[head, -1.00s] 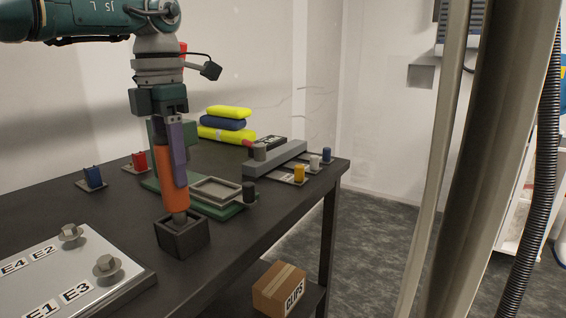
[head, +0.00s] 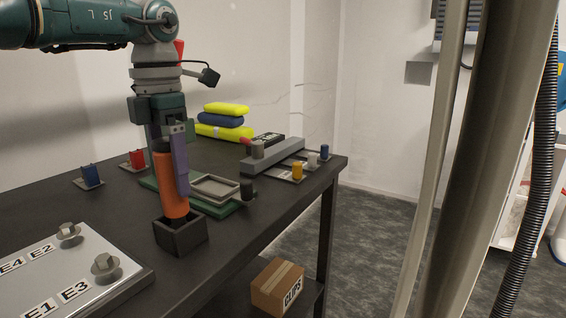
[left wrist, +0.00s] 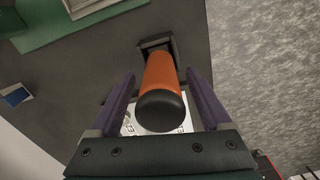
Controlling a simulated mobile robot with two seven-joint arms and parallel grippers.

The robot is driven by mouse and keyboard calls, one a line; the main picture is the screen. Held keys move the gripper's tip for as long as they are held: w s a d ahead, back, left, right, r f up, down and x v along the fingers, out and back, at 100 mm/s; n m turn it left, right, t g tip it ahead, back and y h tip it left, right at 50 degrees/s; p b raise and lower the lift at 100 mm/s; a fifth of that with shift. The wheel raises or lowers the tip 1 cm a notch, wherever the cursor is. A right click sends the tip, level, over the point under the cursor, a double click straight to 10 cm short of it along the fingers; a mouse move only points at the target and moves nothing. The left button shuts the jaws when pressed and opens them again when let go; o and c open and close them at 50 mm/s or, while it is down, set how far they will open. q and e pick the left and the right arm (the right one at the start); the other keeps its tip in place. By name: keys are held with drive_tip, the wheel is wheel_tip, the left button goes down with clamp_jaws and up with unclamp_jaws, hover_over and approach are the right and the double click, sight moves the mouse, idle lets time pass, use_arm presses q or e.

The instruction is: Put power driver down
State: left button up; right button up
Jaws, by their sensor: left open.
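The power driver (head: 170,185) has an orange body and stands nearly upright, its lower end inside a dark square holder (head: 181,241) on the bench. In the left wrist view the driver (left wrist: 163,76) shows its black rounded cap toward the camera, with the holder (left wrist: 157,43) behind it. My left gripper (head: 175,165) is around the driver's upper part. Its purple fingers (left wrist: 160,100) are open, with a gap on both sides of the driver. My right gripper is not in view.
A metal plate with bolts (head: 60,270) lies at the front left. A green base with a grey frame (head: 215,190) is just behind the holder. Red (head: 137,158) and blue (head: 90,175) blocks stand at left. A clips box (head: 277,287) sits on the lower shelf.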

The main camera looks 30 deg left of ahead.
sight(164, 139)
use_arm(q)
drive_tip(key=r, duration=1)
drive_tip(key=shift+w+a+b, duration=0.1)
drive_tip(key=shift+a+b, duration=0.15)
drive_tip(key=shift+b, duration=0.15)
